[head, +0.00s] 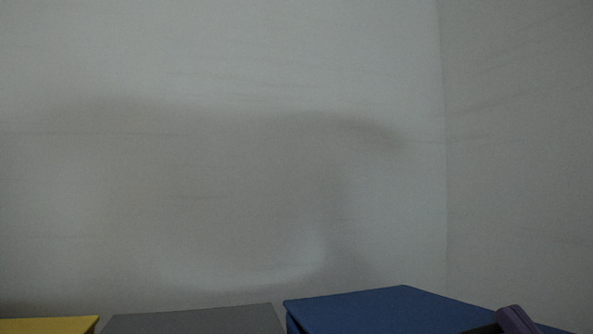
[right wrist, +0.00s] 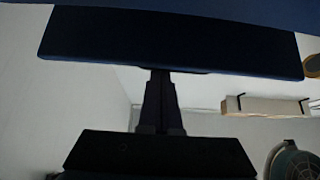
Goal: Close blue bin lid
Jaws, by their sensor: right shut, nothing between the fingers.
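The blue bin lid (head: 385,309) shows at the bottom right of the head view, its top face seen at a low angle. The body of the bin is cut off below the frame. In the right wrist view the dark blue panel (right wrist: 170,42) spans the top. My right gripper (right wrist: 161,76) is shut and empty, its fingertips at the lower edge of that panel; I cannot tell whether they touch. In the head view, a dark and purple part of my right arm or gripper (head: 514,320) overlaps the lid's right side. My left gripper is not in view.
A grey bin top (head: 200,320) and a yellow one (head: 45,325) stand left of the blue one. A pale wall (head: 250,120) rises behind them and meets another wall at the right. A long pale fixture (right wrist: 265,106) shows in the right wrist view.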

